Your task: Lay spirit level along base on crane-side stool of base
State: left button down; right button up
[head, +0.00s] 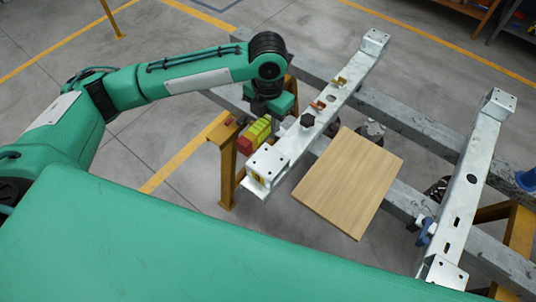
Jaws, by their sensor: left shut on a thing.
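My left gripper (262,121) reaches down from above and is shut on a short yellow level with red ends (257,131). It holds the level beside the near left end of the galvanized base (322,108); whether they touch is unclear. The fingertips are partly hidden by the wrist. A raised stool with a holed top plate (268,162) stands on the base just below the level in the picture. Other stools stand at the far end (375,38), right (498,102) and near right (444,272). No label shows which is crane-side. My right gripper is not in view.
A wooden board (348,182) lies between the two base beams. Grey steel rails (398,114) cross under the base, on orange trestles (228,165). Shelving stands at top right.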

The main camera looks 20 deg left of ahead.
pick_arm(q)
jog(key=p, duration=0.2)
send_over(268, 161)
notch_tip(268, 161, down, 12)
jog(key=shift+w+f, duration=0.1)
jog(key=shift+f, duration=0.05)
notch_tip(268, 161, down, 4)
jog(key=shift+r+p, duration=0.1)
jog(key=shift+p, duration=0.45)
jog(key=shift+f, duration=0.3)
jog(key=c, duration=1.1)
grip_release()
jog(key=shift+f, duration=0.1)
